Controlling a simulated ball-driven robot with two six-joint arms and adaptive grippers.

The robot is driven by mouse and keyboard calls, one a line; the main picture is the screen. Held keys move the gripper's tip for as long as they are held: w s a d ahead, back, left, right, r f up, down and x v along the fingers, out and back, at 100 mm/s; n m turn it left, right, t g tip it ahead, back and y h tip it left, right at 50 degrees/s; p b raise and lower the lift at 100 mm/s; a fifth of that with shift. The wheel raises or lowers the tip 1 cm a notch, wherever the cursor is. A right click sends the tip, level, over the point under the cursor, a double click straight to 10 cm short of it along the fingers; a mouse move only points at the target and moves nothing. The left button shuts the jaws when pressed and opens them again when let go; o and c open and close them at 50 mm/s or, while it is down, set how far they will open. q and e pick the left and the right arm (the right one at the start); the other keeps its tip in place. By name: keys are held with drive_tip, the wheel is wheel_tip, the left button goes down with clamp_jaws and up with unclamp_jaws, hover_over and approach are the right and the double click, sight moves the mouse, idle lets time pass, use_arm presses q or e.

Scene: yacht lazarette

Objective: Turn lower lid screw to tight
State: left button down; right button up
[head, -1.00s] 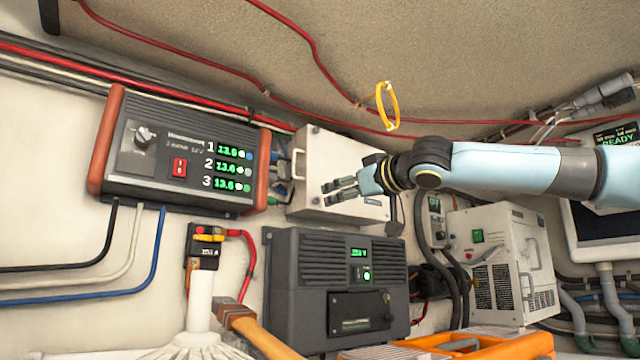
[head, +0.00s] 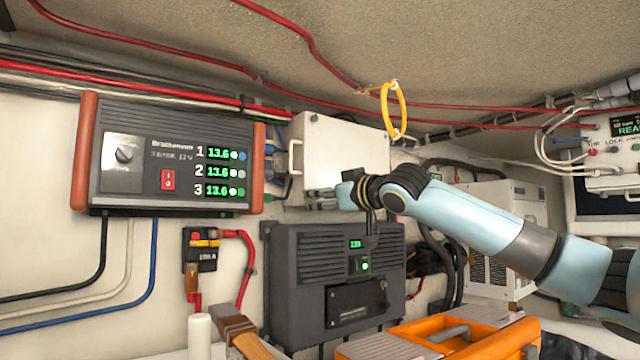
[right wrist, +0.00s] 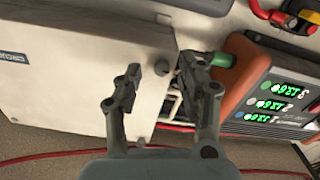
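The white wall box (head: 335,140) with the lid hangs right of the charger; its lower part is partly hidden by my right gripper (head: 322,198). In the right wrist view the box (right wrist: 80,70) fills the left side, seen roughly upside down. A small grey knob (right wrist: 162,66), apparently the lower lid screw, shows between the fingertips of my right gripper (right wrist: 161,72). The fingers are spread on either side of it; I cannot tell whether they touch it. The screw cannot be made out in the head view. My left gripper is not in view.
A charger (head: 140,140) with green digits is left of the box and close to one finger in the right wrist view (right wrist: 270,95). A dark grey unit (head: 300,270) is below, and an orange toolbox (head: 480,340) stands lower right.

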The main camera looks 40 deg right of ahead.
drive_tip(key=shift+w, duration=0.45)
drive_tip(key=shift+c, duration=0.5)
clamp_jaws()
